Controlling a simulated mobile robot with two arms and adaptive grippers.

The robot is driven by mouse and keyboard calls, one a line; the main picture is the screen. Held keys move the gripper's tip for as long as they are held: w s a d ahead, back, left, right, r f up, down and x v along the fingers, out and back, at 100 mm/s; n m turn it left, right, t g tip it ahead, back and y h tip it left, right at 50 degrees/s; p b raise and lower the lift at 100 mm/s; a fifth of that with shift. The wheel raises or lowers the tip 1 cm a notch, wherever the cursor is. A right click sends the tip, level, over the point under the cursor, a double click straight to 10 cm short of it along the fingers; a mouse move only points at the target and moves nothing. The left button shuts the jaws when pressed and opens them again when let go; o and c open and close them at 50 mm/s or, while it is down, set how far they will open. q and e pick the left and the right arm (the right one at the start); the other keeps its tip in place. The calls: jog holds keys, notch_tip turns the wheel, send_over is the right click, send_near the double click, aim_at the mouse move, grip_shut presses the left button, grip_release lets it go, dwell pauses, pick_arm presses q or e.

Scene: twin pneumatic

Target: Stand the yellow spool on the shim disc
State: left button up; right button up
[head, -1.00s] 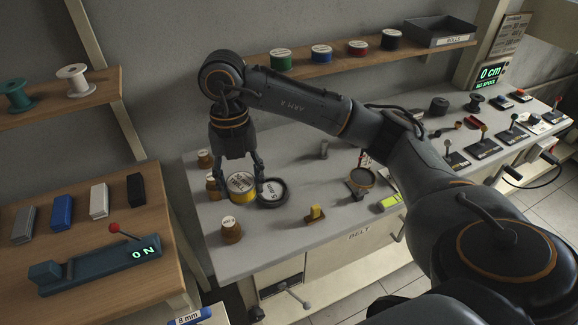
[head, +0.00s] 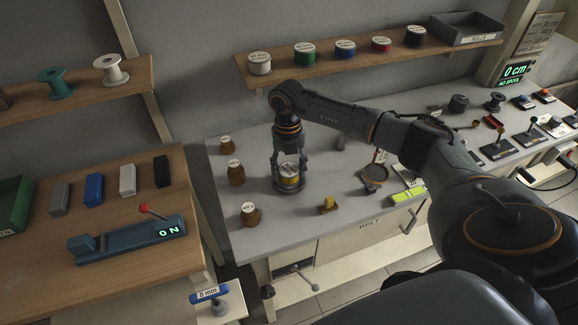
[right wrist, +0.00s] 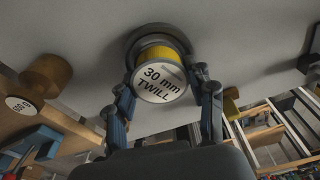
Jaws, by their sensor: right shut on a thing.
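The yellow spool (head: 289,182) has a white top; in the right wrist view the spool (right wrist: 165,78) reads "30 mm TWILL". It is upright between the fingers of my right gripper (head: 289,180), which is shut on it; the gripper also shows in the right wrist view (right wrist: 166,92). The shim disc (head: 290,189) is a dark round disc whose rim shows around the spool's base; it also shows in the right wrist view (right wrist: 147,40). The spool is over the disc, covering its middle. I cannot tell whether they touch. My left gripper is not in view.
Several brown weights stand left on the bench, including one at the front (head: 250,214). A shelf of spools (head: 380,60) runs behind. Bare bench lies in front.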

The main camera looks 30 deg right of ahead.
jog(key=shift+f, duration=0.2)
jog(key=shift+f, duration=0.2)
jog(key=o, duration=1.4)
jog(key=shift+c, duration=0.2)
jog(key=shift+r, duration=0.1)
